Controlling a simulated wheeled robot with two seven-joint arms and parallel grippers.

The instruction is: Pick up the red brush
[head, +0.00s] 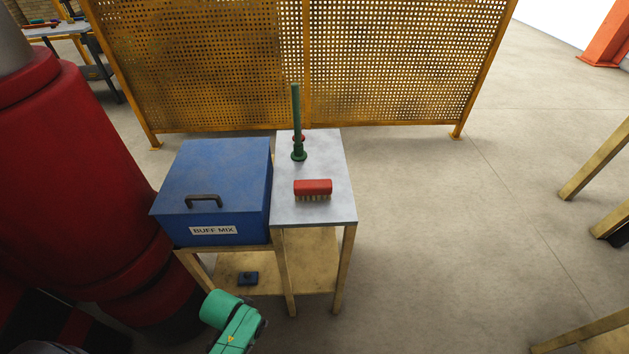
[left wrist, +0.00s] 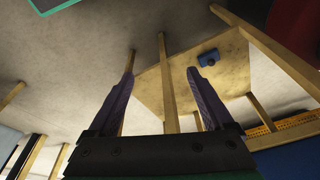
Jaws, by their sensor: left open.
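The red brush (head: 313,187) lies on the grey top of a small table (head: 290,212), with its pale bristles facing down. It is near the middle of the top, in front of a green post. My left gripper (left wrist: 162,64) is open in the left wrist view, with nothing between its two dark fingers. That view looks toward the table's legs and lower shelf (left wrist: 155,90), and I do not see the brush there. A green part of my arm (head: 236,328) shows at the bottom of the head view, below the table. My right gripper is in neither view.
A blue box labelled BUFF MIX (head: 215,180) stands left of the grey top. The green post (head: 296,108) rises behind the brush. A small blue object (head: 248,278) lies on the lower shelf. A yellow mesh fence (head: 390,70) stands behind; open floor is right.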

